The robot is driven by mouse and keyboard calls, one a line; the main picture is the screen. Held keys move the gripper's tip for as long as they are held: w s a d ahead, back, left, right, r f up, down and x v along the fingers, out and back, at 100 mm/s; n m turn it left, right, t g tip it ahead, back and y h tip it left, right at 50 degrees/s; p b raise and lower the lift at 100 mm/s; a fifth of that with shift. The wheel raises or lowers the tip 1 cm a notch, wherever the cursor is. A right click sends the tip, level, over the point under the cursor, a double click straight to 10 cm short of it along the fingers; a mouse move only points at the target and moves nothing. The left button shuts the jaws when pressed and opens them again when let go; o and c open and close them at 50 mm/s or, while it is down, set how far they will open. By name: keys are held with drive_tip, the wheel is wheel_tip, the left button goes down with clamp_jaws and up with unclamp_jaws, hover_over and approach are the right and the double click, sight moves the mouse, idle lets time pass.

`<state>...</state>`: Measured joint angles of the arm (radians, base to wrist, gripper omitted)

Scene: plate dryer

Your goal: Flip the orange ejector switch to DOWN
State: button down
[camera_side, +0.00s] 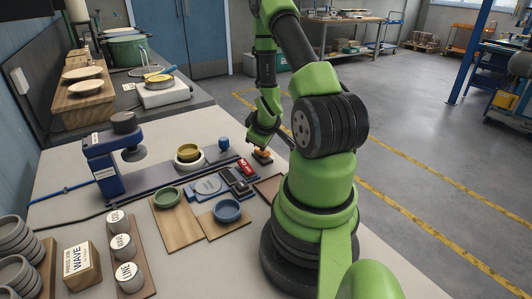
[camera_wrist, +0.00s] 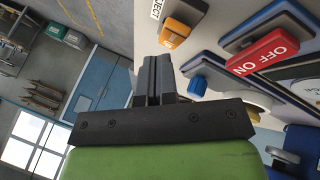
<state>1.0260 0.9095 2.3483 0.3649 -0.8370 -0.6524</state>
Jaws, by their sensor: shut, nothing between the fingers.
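The orange ejector switch (camera_side: 262,153) sits on a small dark base at the right end of the row of controls, close to the table's edge. It also shows in the wrist view as an orange block (camera_wrist: 186,14) with a small white label at its near end, beside a plate lettered "JECT". I cannot tell which way it is set. My gripper (camera_side: 261,143) is right by the switch in the side view. In the wrist view my gripper (camera_wrist: 156,62) is shut and empty, its tips a little short of the switch; contact is not clear.
A red OFF ON switch (camera_side: 245,167) and a dark box (camera_side: 234,181) lie left of my gripper. A blue knob (camera_side: 223,144), a blue press (camera_side: 112,155), a green bowl (camera_side: 167,197) and a blue bowl (camera_side: 227,210) stand farther left.

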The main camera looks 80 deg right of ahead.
drive_tip(key=shift+f, duration=0.15)
drive_tip(key=shift+a+f, duration=0.1)
drive_tip(key=shift+f, duration=0.2)
drive_tip(key=shift+s+f, duration=0.1)
drive_tip(key=shift+f, duration=0.4)
idle(1.0)
drive_tip(key=shift+r, duration=0.95)
drive_tip(key=shift+w+d+r, duration=0.15)
drive_tip(key=shift+r, duration=0.65)
drive_tip(key=shift+w+d+r, duration=0.15)
drive_tip(key=shift+w+r, duration=0.05)
drive_tip(key=shift+r, duration=0.6)
drive_tip(key=shift+w+d+r, duration=0.15)
drive_tip(key=shift+r, duration=0.65)
